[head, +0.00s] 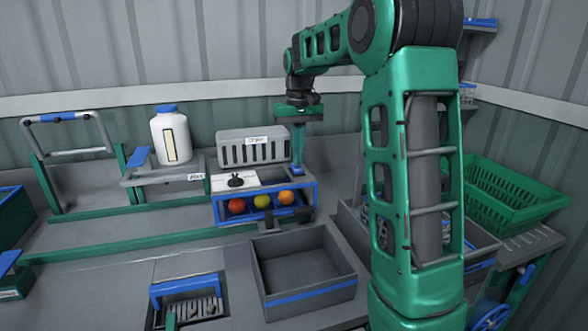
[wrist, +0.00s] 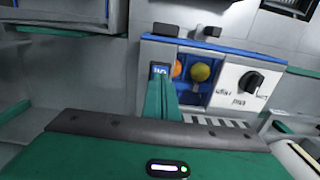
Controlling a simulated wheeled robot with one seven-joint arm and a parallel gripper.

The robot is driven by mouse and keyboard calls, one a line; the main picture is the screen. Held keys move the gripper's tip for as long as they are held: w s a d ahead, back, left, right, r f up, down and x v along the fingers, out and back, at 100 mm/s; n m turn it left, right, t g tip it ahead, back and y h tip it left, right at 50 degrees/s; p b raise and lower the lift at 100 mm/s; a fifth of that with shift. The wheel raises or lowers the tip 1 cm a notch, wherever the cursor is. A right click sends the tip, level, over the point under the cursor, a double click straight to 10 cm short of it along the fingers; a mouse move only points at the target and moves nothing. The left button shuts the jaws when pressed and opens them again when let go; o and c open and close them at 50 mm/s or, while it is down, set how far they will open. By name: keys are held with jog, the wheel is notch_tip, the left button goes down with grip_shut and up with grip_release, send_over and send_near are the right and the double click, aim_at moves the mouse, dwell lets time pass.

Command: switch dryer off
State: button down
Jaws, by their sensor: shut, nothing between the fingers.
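The dryer (head: 254,149) is a grey slotted box with a small label, at the back of the bench in the head view. A white panel with a black knob (head: 236,181) sits in front of it. The wrist view shows the knob (wrist: 254,80) on its white plate (wrist: 229,84), with lettering around it; I cannot tell its setting for sure. My gripper (head: 297,168) is shut and empty, pointing down to the right of the knob, over the right end of the blue-framed unit. In the wrist view its blue-tipped fingers (wrist: 160,74) are apart from the knob.
The blue-framed unit (head: 222,212) holds a red, a yellow-green and an orange tomato below the panel. An open grey bin (head: 304,293) stands in front. A white bottle (head: 171,136) stands left of the dryer. A green crate (head: 510,195) is at the right.

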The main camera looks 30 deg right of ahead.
aim_at(298, 169)
jog(key=shift+r, duration=2.6)
jog(key=s+a+f+m, duration=0.1)
jog(key=s+f, duration=0.4)
jog(key=s, duration=0.7)
jog(key=s+a+f+m, duration=0.1)
jog(key=s+f, duration=0.4)
jog(key=s, duration=0.7)
jog(key=s+a+f+m, duration=0.1)
jog(key=s+a+f, duration=0.2)
jog(key=s, duration=0.9)
notch_tip(298, 169, down, 3)
jog(key=shift+s+r, duration=0.15)
jog(key=shift+r, duration=0.05)
jog(key=shift+w+f, duration=0.25)
jog(key=shift+w, duration=0.35)
